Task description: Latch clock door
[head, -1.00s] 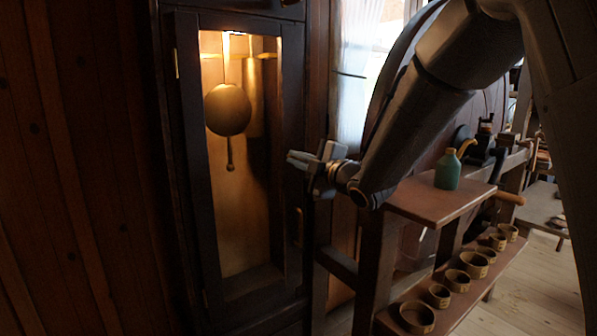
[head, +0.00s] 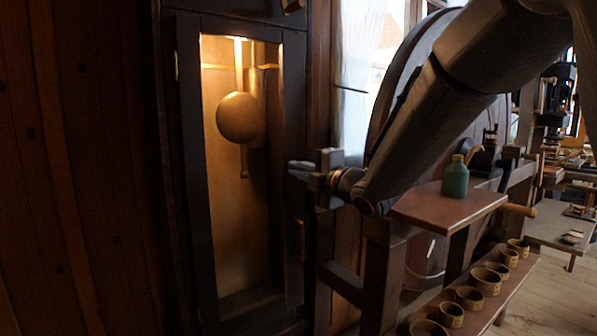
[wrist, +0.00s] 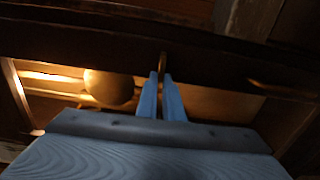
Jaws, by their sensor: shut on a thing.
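The tall dark clock's door (head: 189,130) has a glass pane, with a lit pendulum (head: 240,117) behind it. The door looks closed or nearly so. A brass pull (head: 300,240) is low on its right stile; it also shows in the wrist view (wrist: 258,84). My gripper (head: 298,168) is at the door's right edge, above the pull. In the wrist view its two pale fingers (wrist: 162,92) are shut on a small brown upright piece, which looks like the latch (wrist: 163,64). The fingers hide its lower part. In the head view the latch is hidden behind the gripper.
Right of the clock stands a wooden bench (head: 445,204) with a green bottle (head: 455,178). Several turned cups (head: 486,280) line a lower shelf (head: 480,313). A big wheel (head: 420,110) is behind my arm. Plank wall lies at left.

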